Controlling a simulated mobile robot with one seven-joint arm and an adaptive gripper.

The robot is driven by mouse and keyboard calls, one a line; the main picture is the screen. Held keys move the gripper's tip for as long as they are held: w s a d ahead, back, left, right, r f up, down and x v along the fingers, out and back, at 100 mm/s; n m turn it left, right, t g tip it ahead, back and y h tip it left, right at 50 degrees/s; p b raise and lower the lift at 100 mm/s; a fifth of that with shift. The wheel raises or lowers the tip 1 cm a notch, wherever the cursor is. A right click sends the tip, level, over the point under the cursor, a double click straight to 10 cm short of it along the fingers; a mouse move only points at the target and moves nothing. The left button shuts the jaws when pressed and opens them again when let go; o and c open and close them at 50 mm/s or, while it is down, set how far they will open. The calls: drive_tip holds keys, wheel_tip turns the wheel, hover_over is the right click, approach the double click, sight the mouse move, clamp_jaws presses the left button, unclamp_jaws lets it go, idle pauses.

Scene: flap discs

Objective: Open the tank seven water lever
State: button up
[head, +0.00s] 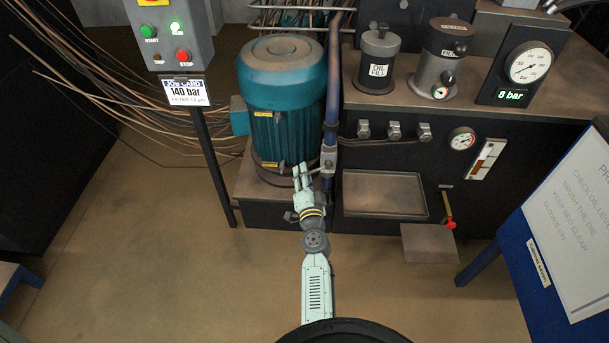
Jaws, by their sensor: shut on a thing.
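A blue upright pipe (332,100) runs down beside the teal motor. A small grey metal valve fitting (328,158) sits low on this pipe. My gripper (308,173) is at the fitting's left side, in front of the motor's base. Its fingers are shut on a small lever at the fitting; the fingers hide most of the lever, so its angle cannot be told. No label reading tank seven is legible. Another lever, with a red knob (450,224), hangs on the cabinet front at the right, apart from my gripper.
The teal motor (283,100) stands just behind my gripper. A control box (172,32) on a post is to the left, with loose cables behind it. A shallow tray (384,194) is right of the pipe. A blue-framed board (560,225) stands at the right. The front floor is clear.

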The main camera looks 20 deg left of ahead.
clamp_jaws()
drive_tip(key=shift+w+r, duration=0.1)
idle(0.4)
